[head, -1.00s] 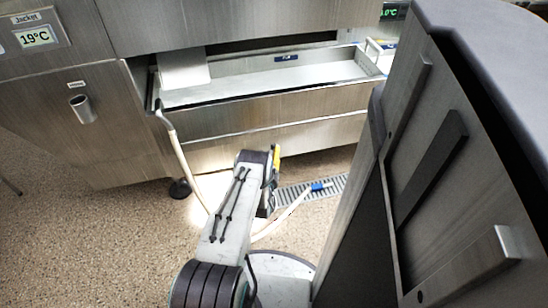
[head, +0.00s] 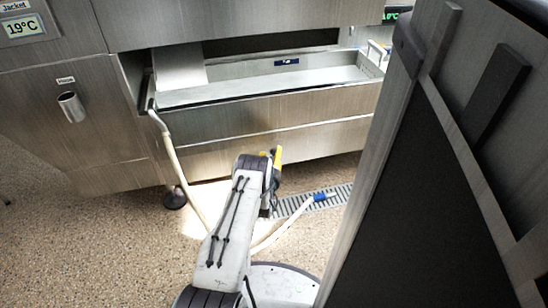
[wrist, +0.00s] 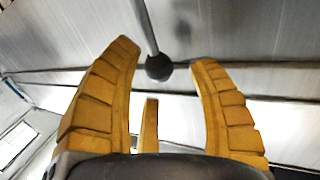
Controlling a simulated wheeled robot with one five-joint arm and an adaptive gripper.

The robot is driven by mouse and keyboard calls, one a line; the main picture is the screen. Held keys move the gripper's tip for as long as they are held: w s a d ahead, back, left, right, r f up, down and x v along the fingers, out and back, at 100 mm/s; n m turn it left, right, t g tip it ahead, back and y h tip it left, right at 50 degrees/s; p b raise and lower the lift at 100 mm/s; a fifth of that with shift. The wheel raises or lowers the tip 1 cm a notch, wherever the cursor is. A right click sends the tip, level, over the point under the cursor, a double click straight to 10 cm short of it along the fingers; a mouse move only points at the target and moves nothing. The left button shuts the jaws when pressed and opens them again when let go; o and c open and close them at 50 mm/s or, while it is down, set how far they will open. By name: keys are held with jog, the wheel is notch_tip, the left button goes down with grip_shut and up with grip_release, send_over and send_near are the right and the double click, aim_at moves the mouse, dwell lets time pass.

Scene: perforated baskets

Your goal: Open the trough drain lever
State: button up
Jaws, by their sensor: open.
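The steel trough (head: 250,92) stands ahead of me, under a steel cabinet. In the wrist view a thin grey rod ending in a dark round knob, which looks like the drain lever (wrist: 158,68), hangs just beyond and between my fingertips. I cannot make out the lever in the head view. My gripper (wrist: 164,56) is open, with yellow fingers on either side of the knob and no visible contact.
A tall steel and dark panel unit (head: 440,190) fills the right side, close to my arm. A pale hose (head: 172,155) runs down from the trough's left end. A floor drain grate (head: 290,206) lies below. Speckled floor (head: 90,240) is free at left.

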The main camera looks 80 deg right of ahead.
jog(key=shift+d+b, duration=0.5)
jog(key=shift+d, duration=0.8)
jog(key=shift+c, duration=0.2)
grip_shut()
